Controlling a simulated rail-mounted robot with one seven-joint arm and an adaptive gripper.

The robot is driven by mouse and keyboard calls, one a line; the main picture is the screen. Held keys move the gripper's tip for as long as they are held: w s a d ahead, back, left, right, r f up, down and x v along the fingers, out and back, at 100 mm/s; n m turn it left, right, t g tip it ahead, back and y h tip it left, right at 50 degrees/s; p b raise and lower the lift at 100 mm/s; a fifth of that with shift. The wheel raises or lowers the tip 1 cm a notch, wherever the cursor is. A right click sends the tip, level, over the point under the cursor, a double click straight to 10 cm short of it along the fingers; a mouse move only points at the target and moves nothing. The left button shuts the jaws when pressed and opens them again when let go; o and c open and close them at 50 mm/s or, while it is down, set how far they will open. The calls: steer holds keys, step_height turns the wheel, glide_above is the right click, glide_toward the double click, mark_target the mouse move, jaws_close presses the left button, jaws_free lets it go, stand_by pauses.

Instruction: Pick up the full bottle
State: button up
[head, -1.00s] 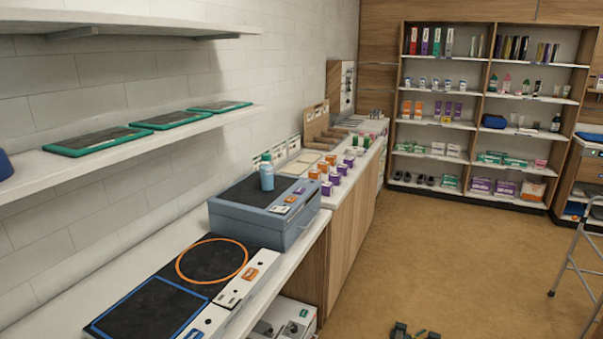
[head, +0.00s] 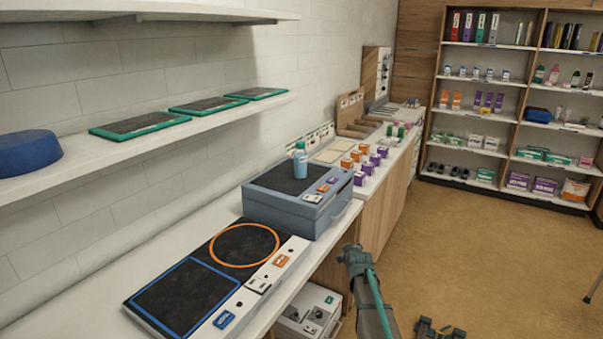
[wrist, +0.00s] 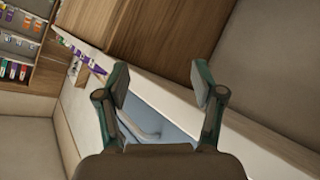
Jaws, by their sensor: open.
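A light blue bottle with a teal cap (head: 300,160) stands upright on the dark top of a blue-grey box (head: 277,215) on the counter. Its contents cannot be made out. My gripper (head: 352,250) is to the right of the box, out past the counter's front edge, lower in the picture than the bottle and apart from it. In the wrist view my gripper (wrist: 157,80) is open, with nothing between its two fingers. The blue-grey box (wrist: 165,125) shows partly behind the fingers; the bottle is not in that view.
A flat panel with a blue square and an orange ring (head: 205,275) lies in front of the box. Small orange and purple boxes (head: 365,160) stand behind it. A wall shelf (head: 60,185) with green-edged trays (head: 208,104) runs above the counter. Open floor (head: 470,240) lies to the right.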

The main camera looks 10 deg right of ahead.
mark_target(302, 148)
steer(key=w+d+r+t, duration=0.15)
steer(key=w+r, duration=0.25)
steer(key=r, duration=0.6)
steer(key=w+r+t, duration=0.3)
steer(key=w+r, duration=0.2)
steer(key=r, duration=0.6)
steer(key=w+a+r+m+y, duration=0.1)
steer(key=w+a+r, duration=0.3)
steer(key=a, duration=0.1)
steer(key=w+a+r+m+y+p, duration=0.1)
steer(key=w+a+r, duration=0.3)
steer(key=a, duration=0.1)
steer(key=w+a+r+m+t+y, duration=0.1)
steer(key=w+a+r, duration=0.2)
steer(key=a+r, duration=0.1)
steer(key=shift+w+a+r+y, duration=0.15)
steer(key=shift+w+a+y, duration=0.05)
steer(key=shift+a, duration=0.25)
steer(key=shift+w+a+r+y, duration=0.1)
steer(key=shift+w+a+y, duration=0.1)
steer(key=shift+a, duration=0.2)
steer(key=shift+w+a+f+p, duration=0.2)
steer(key=shift+w+p, duration=0.6)
steer(key=shift+w, duration=0.6)
steer(key=shift+w+a+f+p, duration=0.15)
steer(key=shift+w+p, duration=0.6)
steer(key=shift+w, duration=0.6)
steer(key=shift+d, duration=0.1)
steer(key=shift+c, duration=0.2)
jaws_close()
